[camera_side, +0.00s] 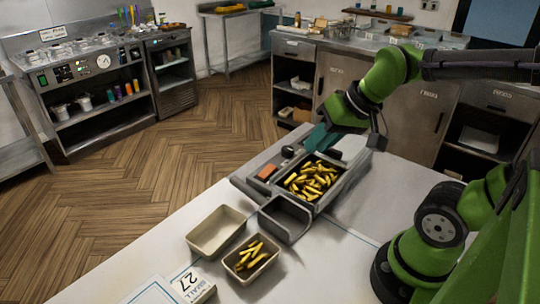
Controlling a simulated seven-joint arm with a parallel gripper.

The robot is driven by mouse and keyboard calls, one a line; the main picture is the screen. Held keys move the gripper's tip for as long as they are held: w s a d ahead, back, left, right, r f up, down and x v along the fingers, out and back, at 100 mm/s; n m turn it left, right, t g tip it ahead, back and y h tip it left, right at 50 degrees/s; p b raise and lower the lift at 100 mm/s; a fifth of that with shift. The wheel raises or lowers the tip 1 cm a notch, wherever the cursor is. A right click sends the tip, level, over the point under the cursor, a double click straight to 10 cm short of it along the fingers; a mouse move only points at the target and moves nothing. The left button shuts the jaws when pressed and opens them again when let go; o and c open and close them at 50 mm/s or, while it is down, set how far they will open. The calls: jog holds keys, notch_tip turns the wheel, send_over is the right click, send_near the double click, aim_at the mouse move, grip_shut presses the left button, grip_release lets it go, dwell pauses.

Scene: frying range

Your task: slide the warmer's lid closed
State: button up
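The warmer (333,193) is a grey metal box on the white counter, open at the top. Many yellow fries show inside it. I cannot clearly make out its lid; dark and teal parts at the box's far end lie close to my gripper. My green gripper (322,146) hangs over the far end of the warmer, beyond the fries. Its fingertips are small and partly merged with the dark parts there. I cannot tell whether it touches anything or how far its fingers are apart.
An orange block (267,172) sits on the warmer's left side. A grey curved tray (285,220) adjoins its near end.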

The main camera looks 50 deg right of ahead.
jog(key=w+d+m, duration=0.1)
jog(key=d, duration=0.1)
jog(key=w+d+m+g, duration=0.1)
jog(key=d, duration=0.1)
jog(key=w+d, duration=0.2)
jog(key=d, duration=0.1)
jog(key=shift+d+f+m+g+h, duration=0.1)
jog(key=shift+f+m+g+h, duration=0.2)
jog(key=shift+f+m, duration=0.1)
grip_shut()
jog(key=m+g+y, duration=0.4)
jog(key=m+g, duration=0.1)
jog(key=m, duration=0.5)
send_near(343, 149)
jog(key=x, duration=0.5)
jog(key=shift+s, duration=0.1)
jog(key=a, duration=0.2)
jog(key=shift+a+r, duration=0.1)
jog(key=shift+a, duration=0.9)
jog(key=a, duration=1.8)
jog(key=shift+a, duration=0.25)
